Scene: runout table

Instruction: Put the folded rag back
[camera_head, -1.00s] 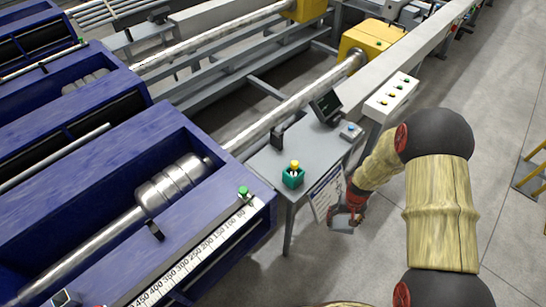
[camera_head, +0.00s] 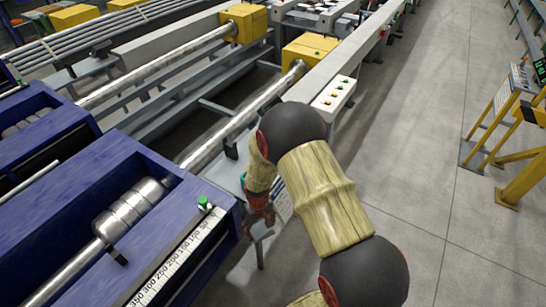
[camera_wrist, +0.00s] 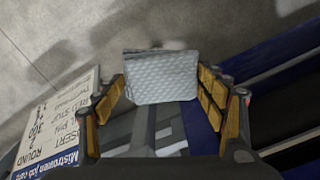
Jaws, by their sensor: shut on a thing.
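The folded rag (camera_wrist: 160,78) is pale grey-blue with a quilted texture. In the wrist view it sits between the yellow-padded fingers of my gripper (camera_wrist: 162,92), which is shut on it. In the head view my gripper (camera_head: 262,222) hangs by the front edge of the small grey table (camera_head: 226,174), right of the blue machine. The rag is too small there to make out clearly.
The blue machine (camera_head: 165,220) with a ruler scale stands left. A job card (camera_wrist: 55,130) shows beside the gripper. My arm hides part of the table top. A white button box (camera_head: 334,94) is beyond. Open floor and yellow stands (camera_head: 520,180) lie right.

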